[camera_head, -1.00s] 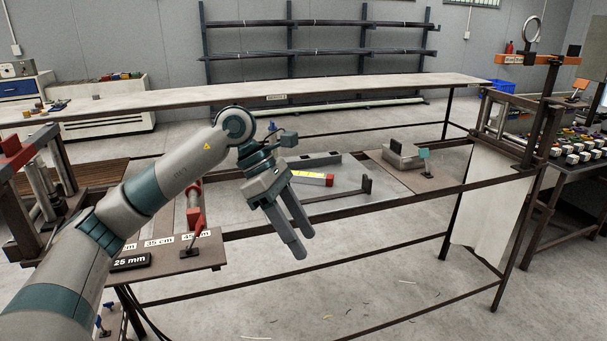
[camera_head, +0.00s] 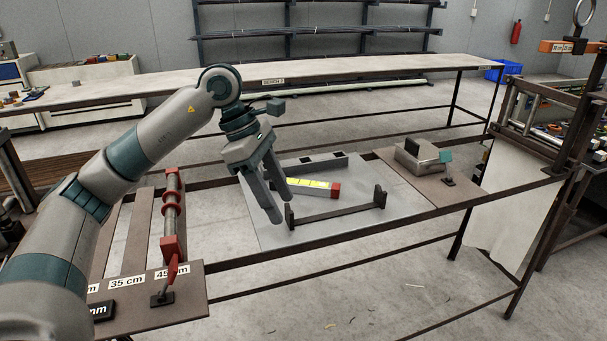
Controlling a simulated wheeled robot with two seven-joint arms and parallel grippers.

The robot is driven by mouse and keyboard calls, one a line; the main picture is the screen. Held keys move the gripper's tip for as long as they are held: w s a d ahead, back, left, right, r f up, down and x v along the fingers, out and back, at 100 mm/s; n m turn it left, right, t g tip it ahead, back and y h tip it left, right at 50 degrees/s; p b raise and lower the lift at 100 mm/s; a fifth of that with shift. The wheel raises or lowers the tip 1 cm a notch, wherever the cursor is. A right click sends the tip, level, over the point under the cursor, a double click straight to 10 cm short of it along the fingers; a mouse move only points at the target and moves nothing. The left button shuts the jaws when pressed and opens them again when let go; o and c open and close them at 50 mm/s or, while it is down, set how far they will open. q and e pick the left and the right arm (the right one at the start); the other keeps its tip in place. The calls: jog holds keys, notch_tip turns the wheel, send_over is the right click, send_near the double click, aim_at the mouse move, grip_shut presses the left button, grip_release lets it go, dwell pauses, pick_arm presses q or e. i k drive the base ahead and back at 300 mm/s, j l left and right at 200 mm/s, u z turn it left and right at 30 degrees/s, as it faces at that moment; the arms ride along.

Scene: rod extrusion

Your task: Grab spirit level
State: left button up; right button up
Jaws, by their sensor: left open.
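The spirit level (camera_head: 309,188) is a grey bar with a yellow label and a red end at its right. It lies on a light grey plate (camera_head: 410,207) on the metal frame. My left gripper (camera_head: 279,206) points down, open and empty, over the plate just left of the level. Its fingers overlap the level's left end in the picture; I cannot tell whether they touch it. My right gripper is out of view.
A dark bar with upright ends (camera_head: 338,213) stands in front of the level. A dark slotted bar (camera_head: 318,160) lies behind it. A grey metal block (camera_head: 420,156) is at the right. A red clamp (camera_head: 172,215) stands at the left.

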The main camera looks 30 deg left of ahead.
aim_at(332, 191)
jog(key=i+j, duration=0.9)
